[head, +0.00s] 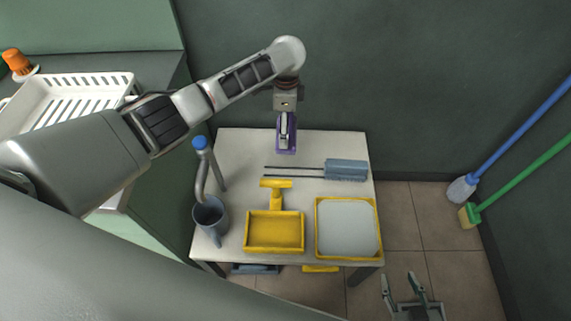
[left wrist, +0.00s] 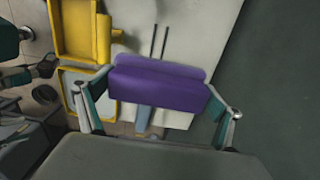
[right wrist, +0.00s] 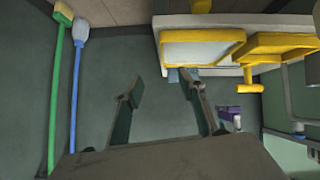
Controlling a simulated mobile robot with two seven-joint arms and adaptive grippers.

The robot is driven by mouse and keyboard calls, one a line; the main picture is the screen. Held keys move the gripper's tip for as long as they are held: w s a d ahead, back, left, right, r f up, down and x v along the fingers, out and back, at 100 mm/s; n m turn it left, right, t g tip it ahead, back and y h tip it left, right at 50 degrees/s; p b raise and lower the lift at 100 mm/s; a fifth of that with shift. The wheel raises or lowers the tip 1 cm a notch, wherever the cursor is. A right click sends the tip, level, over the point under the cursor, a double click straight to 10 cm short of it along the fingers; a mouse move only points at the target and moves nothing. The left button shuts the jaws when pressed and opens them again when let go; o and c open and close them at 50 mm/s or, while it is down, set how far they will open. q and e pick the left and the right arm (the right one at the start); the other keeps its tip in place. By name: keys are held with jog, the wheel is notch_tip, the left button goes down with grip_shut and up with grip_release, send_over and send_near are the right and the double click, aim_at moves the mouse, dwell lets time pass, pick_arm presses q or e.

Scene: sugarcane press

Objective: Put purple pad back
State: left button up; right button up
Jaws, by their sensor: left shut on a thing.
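The purple pad (left wrist: 160,85) fills the space between the fingers of my left gripper (left wrist: 158,112) in the left wrist view. In the head view my left gripper (head: 286,122) points down at the back edge of the white table (head: 240,150), and the purple pad (head: 287,150) shows below it. I cannot tell whether the pad touches the table. My right gripper (head: 411,300) is open and empty, low at the front right of the table. The right wrist view shows its fingers (right wrist: 160,95) spread wide. The purple pad also shows small in that view (right wrist: 229,116).
On the table are a blue-grey brush-like tool (head: 346,170) with two dark rods, a yellow tray (head: 274,232), a yellow-framed pad (head: 347,228) and a blue jug (head: 209,216). Blue (head: 520,133) and green (head: 530,175) handled brooms lean at right. A white rack (head: 80,98) stands at left.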

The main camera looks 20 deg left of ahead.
pick_arm(q)
jog(key=f+b, duration=0.1)
jog(key=f, duration=0.3)
jog(key=shift+s, duration=0.2)
notch_tip(320, 180, down, 10)
jog(key=b, duration=0.4)
jog(key=shift+w+f, duration=0.15)
jog(key=shift+w, duration=0.05)
pick_arm(e)
jog(key=shift+w+a+f+y, duration=0.3)
jog(key=shift+w+a+f, duration=0.2)
jog(key=shift+a, duration=0.25)
pick_arm(q)
jog(key=f, duration=0.1)
jog(key=f+b, duration=0.2)
jog(key=f, duration=0.1)
jog(key=shift+s, duration=0.25)
jog(key=shift+w+f, duration=0.1)
jog(key=shift+f, duration=0.15)
jog(key=shift+w+r, duration=0.15)
jog(key=shift+r, duration=0.3)
jog(key=shift+f, duration=0.45)
jog(key=o, duration=1.1)
jog(key=shift+f, duration=0.1)
jog(key=shift+c, duration=0.2)
jog(key=shift+o, duration=0.6)
pick_arm(e)
jog(key=shift+w+a+r, duration=0.15)
jog(key=shift+w+a, duration=0.05)
jog(key=shift+a, duration=0.35)
